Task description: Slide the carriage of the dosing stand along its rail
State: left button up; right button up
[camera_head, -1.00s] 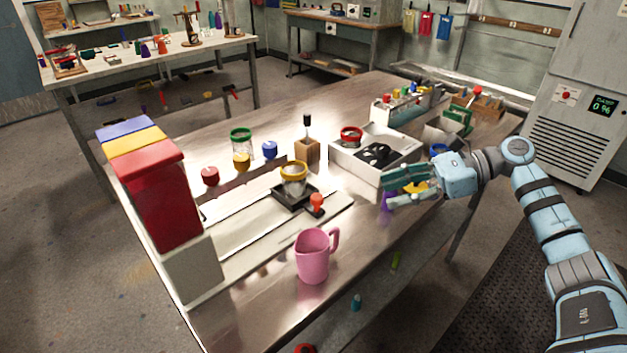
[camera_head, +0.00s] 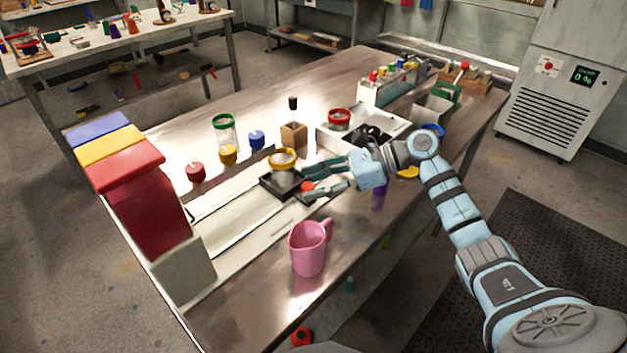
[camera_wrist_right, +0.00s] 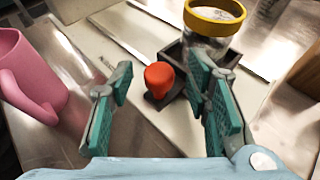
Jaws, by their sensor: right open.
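The dosing stand has a pale rail base (camera_head: 240,238) with red, yellow and blue hoppers (camera_head: 125,160) at its left end. The black carriage (camera_head: 268,188) sits toward the right end of the rail, holding a yellow-rimmed jar (camera_head: 284,163). An orange-red knob (camera_head: 307,186) stands at the carriage's near right side. My right gripper (camera_head: 308,179) is open at the knob. In the right wrist view, the knob (camera_wrist_right: 159,78) stands between the two spread green-padded fingers, with gaps visible on both sides. My left gripper is not in view.
A pink mug (camera_head: 308,248) stands on the table in front of the rail. Behind are a wooden block (camera_head: 294,135), small red, yellow and blue pots, and a green-rimmed jar (camera_head: 224,130). A white tray (camera_head: 390,122) lies behind my right gripper.

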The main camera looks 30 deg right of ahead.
jog(key=shift+a+f, duration=0.1)
jog(key=shift+a, duration=0.2)
jog(key=shift+w, duration=0.1)
jog(key=shift+c, duration=0.3)
grip_shut()
jog(key=a, duration=0.1)
jog(key=s+a, duration=0.1)
jog(key=a, duration=0.2)
jog(key=shift+s+a, duration=0.3)
jog(key=shift+d, duration=0.1)
jog(key=shift+o, duration=0.3)
grip_release()
